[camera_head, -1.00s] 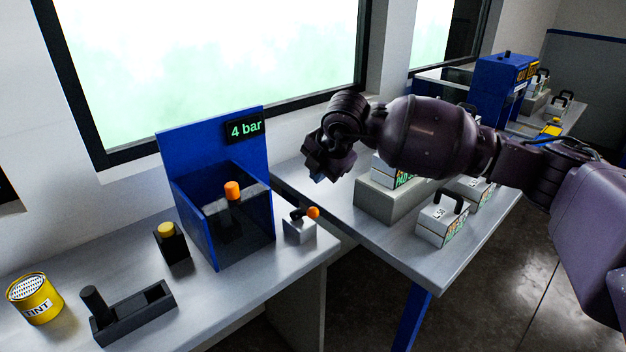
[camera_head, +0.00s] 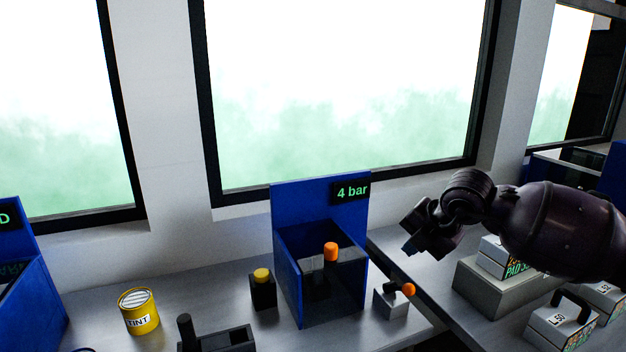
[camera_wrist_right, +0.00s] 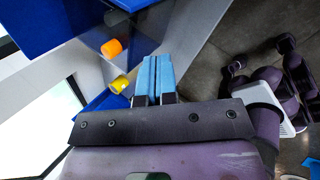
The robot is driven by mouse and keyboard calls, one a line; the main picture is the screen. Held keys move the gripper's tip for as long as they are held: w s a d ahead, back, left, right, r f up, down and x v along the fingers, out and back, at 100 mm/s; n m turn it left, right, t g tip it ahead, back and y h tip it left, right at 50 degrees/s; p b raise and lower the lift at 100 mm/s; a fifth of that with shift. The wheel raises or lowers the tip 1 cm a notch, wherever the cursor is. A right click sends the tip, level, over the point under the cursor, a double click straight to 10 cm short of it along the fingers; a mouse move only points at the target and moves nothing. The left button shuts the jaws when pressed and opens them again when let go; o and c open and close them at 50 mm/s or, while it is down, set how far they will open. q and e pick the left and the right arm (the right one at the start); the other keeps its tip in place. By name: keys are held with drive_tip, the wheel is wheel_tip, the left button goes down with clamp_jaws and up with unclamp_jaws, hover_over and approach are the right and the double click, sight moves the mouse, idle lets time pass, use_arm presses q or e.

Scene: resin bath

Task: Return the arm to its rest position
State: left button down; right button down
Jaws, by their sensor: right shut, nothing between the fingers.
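My right gripper (camera_head: 408,249) is held in the air at the right of the head view, above the gap between the two benches and to the right of the blue box. In the right wrist view its two blue fingers (camera_wrist_right: 154,76) lie side by side, shut with nothing between them. My right arm comes in from the right edge in the head view. My left gripper does not show in the head view.
A blue open-front box (camera_head: 290,272) with a "4 bar" display stands on the bench. Beside it are a small orange-tipped lever block (camera_head: 390,304), a yellow-topped black block (camera_head: 263,292) and a yellow TINT can (camera_head: 139,313). White cases (camera_head: 560,325) stand under my right arm.

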drive_tip(key=s+a+r+n+t+y, duration=0.1)
drive_tip(key=s+a+r+n+y, duration=0.15)
drive_tip(key=a+r+y, duration=0.35)
drive_tip(key=s+a+r+n+y, duration=0.2)
drive_tip(key=a+r+n+y, duration=0.15)
drive_tip(key=a+y, duration=0.45)
drive_tip(key=s+d+f+m+t+h, duration=0.2)
drive_tip(key=d+f+m+t+h, duration=0.4)
drive_tip(key=f+m, duration=0.6)
drive_tip(key=s+d+f+m+t+h, duration=0.2)
drive_tip(key=d+f+m+t+h, duration=0.2)
drive_tip(key=d+f+m+h, duration=0.6)
drive_tip(key=s+d+f+m+g, duration=0.1)
drive_tip(key=s+f+m, duration=0.2)
drive_tip(key=s+f, duration=0.4)
drive_tip(key=s+d+f+m+g+h, duration=0.1)
drive_tip(key=s+f+m, duration=0.3)
drive_tip(key=s+f, duration=0.4)
drive_tip(key=s+d+f+m+g, duration=0.2)
drive_tip(key=s+f+m+g, duration=0.1)
drive_tip(key=s+f, duration=0.4)
drive_tip(key=shift+s+d+f, duration=0.2)
drive_tip(key=shift+s+f, duration=0.05)
drive_tip(key=shift+s, duration=0.25)
